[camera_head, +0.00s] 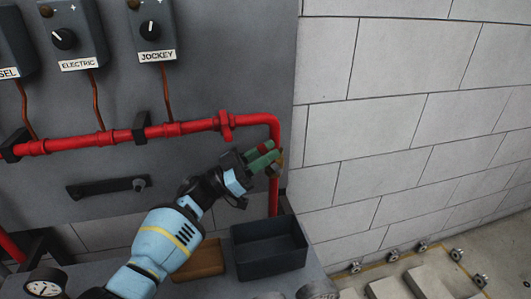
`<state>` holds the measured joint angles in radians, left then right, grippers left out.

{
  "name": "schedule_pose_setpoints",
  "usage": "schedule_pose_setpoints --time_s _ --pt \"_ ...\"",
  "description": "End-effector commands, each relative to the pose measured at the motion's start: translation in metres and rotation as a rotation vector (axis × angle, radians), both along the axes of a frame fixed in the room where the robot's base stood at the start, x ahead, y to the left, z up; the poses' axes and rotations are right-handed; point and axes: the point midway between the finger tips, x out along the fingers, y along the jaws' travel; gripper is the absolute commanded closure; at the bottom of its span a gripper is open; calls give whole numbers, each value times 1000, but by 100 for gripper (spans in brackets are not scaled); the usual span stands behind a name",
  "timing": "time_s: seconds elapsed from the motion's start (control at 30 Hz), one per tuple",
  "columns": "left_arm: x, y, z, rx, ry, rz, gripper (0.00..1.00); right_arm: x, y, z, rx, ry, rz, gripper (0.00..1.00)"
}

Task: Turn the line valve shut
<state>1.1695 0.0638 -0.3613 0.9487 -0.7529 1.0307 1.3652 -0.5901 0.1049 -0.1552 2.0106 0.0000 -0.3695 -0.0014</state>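The red pipe (190,128) runs across the grey panel and bends down at its right end. On the vertical part, a small brass-coloured piece (280,158), which seems to belong to the line valve, shows just beyond my fingertips. A bit of red, perhaps its handle, shows at the upper finger. My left gripper (264,157) reaches up from the lower left, with its green-padded fingers at the valve, and hides most of it. I cannot tell whether the fingers grip the handle. My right gripper is not in view.
Control boxes labelled ELECTRIC (77,38) and JOCKEY (155,30) hang above the pipe. A dark open bin (270,262) and a brown tray (201,259) sit below my gripper. A gauge (45,283) is at lower left. A block wall (400,120) stands to the right.

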Motion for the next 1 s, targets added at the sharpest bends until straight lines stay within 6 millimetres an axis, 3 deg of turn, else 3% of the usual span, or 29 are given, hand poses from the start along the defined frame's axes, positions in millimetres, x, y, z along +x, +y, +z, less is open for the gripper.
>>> schedule_pose_setpoints --time_s 0.3,0.47,0.57,1.0 --pt "0 1 0 0 0 0 70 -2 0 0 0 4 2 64" --pt "-4 12 -6 1 1 1 70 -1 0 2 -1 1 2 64" --pt "-8 27 -14 2 0 3 70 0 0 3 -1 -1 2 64" --pt "-36 112 -11 3 -3 2 70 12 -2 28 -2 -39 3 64"
